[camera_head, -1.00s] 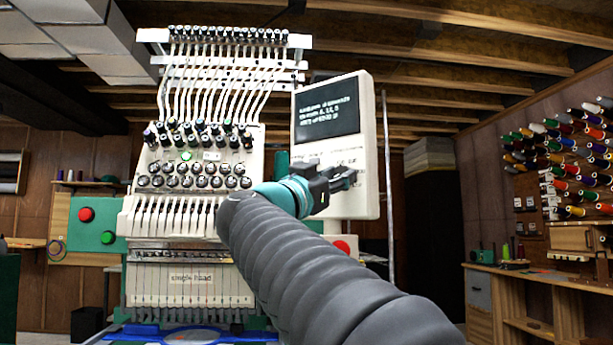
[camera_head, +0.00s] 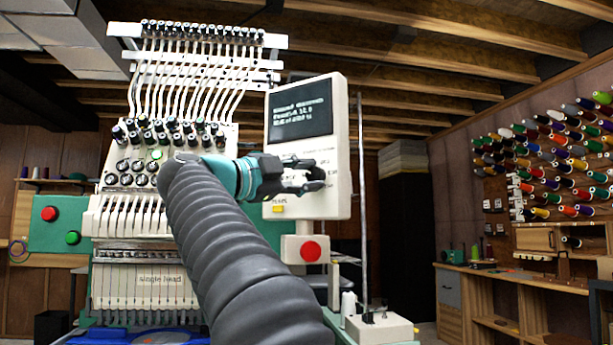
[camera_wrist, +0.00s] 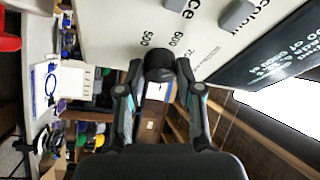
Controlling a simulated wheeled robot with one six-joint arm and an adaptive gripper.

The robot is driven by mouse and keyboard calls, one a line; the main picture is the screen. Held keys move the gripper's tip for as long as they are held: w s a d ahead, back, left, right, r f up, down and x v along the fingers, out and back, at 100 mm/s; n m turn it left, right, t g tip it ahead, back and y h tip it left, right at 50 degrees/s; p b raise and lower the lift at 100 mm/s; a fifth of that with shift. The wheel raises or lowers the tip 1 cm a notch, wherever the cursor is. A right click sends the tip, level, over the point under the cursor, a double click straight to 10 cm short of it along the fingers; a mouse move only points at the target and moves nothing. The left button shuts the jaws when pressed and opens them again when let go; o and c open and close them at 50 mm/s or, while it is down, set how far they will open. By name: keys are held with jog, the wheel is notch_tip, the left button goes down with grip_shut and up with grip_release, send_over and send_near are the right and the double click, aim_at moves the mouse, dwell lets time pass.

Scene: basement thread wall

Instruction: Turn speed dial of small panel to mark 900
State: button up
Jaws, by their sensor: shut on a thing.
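The small panel (camera_head: 341,120) is cream with a dark screen (camera_head: 300,108) and stands right of the embroidery machine. My gripper (camera_head: 318,178) is at the panel's lower right face. In the wrist view, the fingers of my gripper (camera_wrist: 160,90) are shut on the black speed dial (camera_wrist: 160,64), one on each side. Marks 500 and 600 and part of a 7 show on the panel face (camera_wrist: 115,25) beyond the dial. Mark 900 and the dial's pointer cannot be made out. In the head view my gripper hides the dial.
Grey buttons (camera_wrist: 237,15) sit close to the dial on the panel. A yellow button (camera_head: 278,209) is at the panel's lower left, and a red button (camera_head: 310,251) is on a box below. The embroidery machine (camera_head: 150,215) stands left. A thin pole (camera_head: 361,170) rises behind the panel's right edge.

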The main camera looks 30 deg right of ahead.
jog(key=m, duration=0.1)
jog(key=m+y, duration=0.1)
jog(key=m, duration=0.3)
jog(key=shift+r+g+y, duration=0.3)
jog(key=shift+r+g, duration=0.05)
jog(key=shift+g, duration=0.05)
jog(key=shift+r, duration=0.1)
dwell(0.3)
jog(key=o, duration=1.2)
jog(key=shift+c, duration=0.2)
jog(key=shift+f, duration=0.2)
